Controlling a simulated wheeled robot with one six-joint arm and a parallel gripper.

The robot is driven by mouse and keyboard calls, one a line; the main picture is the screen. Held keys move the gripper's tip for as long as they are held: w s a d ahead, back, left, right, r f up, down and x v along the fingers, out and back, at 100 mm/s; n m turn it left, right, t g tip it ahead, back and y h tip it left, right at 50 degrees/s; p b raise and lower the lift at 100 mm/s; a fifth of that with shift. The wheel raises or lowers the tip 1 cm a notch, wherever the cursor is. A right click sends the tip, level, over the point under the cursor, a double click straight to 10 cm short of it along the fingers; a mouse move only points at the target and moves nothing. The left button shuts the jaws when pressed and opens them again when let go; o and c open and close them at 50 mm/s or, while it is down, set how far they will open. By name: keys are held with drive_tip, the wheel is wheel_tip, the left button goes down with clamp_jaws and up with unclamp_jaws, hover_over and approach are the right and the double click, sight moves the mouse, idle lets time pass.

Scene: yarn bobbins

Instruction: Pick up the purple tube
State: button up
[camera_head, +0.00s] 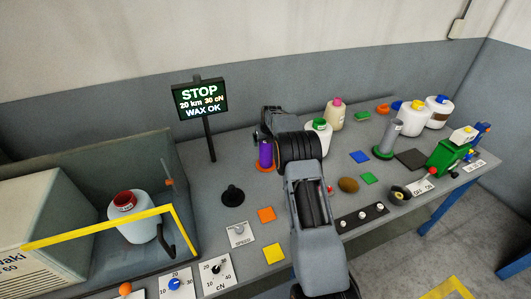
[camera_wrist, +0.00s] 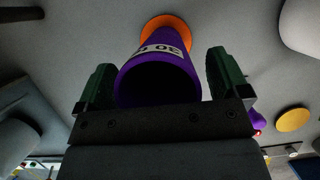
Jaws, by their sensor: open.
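The purple tube (camera_head: 265,155) stands upright on an orange round base (camera_head: 262,169) on the table in the head view. In the wrist view the purple tube (camera_wrist: 162,72) shows its dark hollow end towards the camera, with a white label reading 30, and the orange base (camera_wrist: 166,27) behind it. My gripper (camera_wrist: 163,82) is open, with one dark green finger on each side of the tube.
A white bottle with a green cap (camera_head: 319,135) stands close to the right of my arm.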

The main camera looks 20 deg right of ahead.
drive_tip(key=c, duration=1.2)
drive_tip(key=shift+r, duration=0.1)
wheel_tip(320, 180, up, 10)
drive_tip(key=shift+f+b, duration=0.1)
drive_tip(key=shift+b, duration=0.7)
